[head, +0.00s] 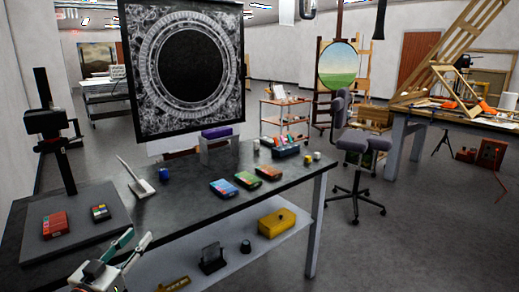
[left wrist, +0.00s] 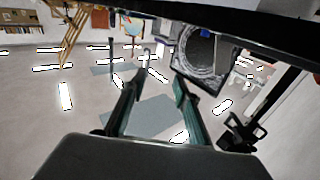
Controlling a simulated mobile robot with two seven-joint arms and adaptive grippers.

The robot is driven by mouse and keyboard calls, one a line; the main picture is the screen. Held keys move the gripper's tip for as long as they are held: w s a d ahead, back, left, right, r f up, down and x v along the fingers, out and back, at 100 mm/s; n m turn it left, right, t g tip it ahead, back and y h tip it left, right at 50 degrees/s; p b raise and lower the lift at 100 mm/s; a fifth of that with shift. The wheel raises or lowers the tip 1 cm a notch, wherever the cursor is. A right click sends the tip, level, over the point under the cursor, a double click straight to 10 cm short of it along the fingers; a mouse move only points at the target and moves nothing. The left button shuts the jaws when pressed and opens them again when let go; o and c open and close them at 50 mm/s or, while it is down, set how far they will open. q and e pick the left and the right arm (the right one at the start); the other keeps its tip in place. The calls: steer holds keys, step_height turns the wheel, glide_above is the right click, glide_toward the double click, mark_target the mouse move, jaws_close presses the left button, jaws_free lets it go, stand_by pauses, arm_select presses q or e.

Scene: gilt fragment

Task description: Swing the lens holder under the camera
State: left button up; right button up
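A black camera (head: 46,122) sits on an upright column of a copy stand (head: 66,170) at the left of the dark table. A small dark bracket (head: 75,130) juts out at the right beside the camera; it may be the lens holder, but it is too small to tell. The camera and column also show, upside down, at the right of the left wrist view (left wrist: 240,132). My left gripper (head: 138,235) is in front of the table's near edge, right of and lower than the camera. Its fingers (left wrist: 157,80) are apart with nothing between them. My right gripper is not in view.
A large framed picture (head: 190,100) rises behind. A lower shelf (head: 225,262) holds a yellow box (head: 277,222).

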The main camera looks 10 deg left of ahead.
arm_select(q)
steer(key=s+d+f+m+g, duration=0.25)
steer(key=s+d+f, duration=0.2)
steer(key=f, duration=0.35)
steer(key=s+d+f+m+g, duration=0.2)
steer(key=s+d+f+g, duration=0.2)
steer(key=s+f, duration=0.3)
steer(key=s+a+f+m+g+y, duration=0.1)
steer(key=s+a+f+g+y, duration=0.15)
steer(key=s, duration=0.45)
steer(key=s+a+f+m+g+y, duration=0.1)
steer(key=s+f+g+y, duration=0.2)
steer(key=s, duration=0.5)
steer(key=w+d+f+n+t+h+p, duration=0.1)
steer(key=d+f+t+h, duration=0.1)
steer(key=d+f, duration=0.3)
steer(key=w+d+f+n+t+h+p, duration=0.1)
steer(key=d+f+h, duration=0.4)
steer(key=d, duration=0.6)
steer(key=shift+d+f+n+t, duration=0.25)
steer(key=shift+f+n+t, duration=0.3)
steer(key=shift+f, duration=0.1)
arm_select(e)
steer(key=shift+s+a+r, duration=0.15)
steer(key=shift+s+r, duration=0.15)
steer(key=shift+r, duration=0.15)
